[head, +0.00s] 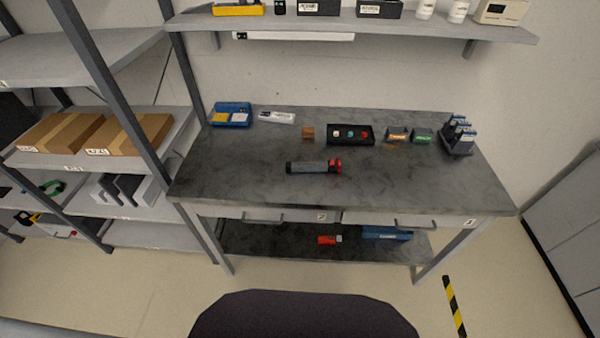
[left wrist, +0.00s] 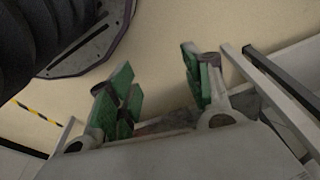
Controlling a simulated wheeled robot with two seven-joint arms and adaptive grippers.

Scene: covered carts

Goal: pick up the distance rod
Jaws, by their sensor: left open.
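A dark rod-like thing with a grey middle and a red end (head: 314,167) lies on its side on the grey workbench (head: 240,175), near the middle of the top. It is the only rod shape I see on the bench, and I take it for the distance rod. My left gripper (left wrist: 158,85) shows in the left wrist view, with its green-padded fingers spread apart and nothing between them. It is not in the head view, and the rod cannot be made out in the wrist view. My right gripper is in neither view.
Behind the rod stand a small brown block (head: 308,133), a black button box (head: 350,134) and a blue bin (head: 231,114). A dark holder (head: 458,136) stands at the right. A shelf (head: 350,25) overhangs the back. The bench front is clear.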

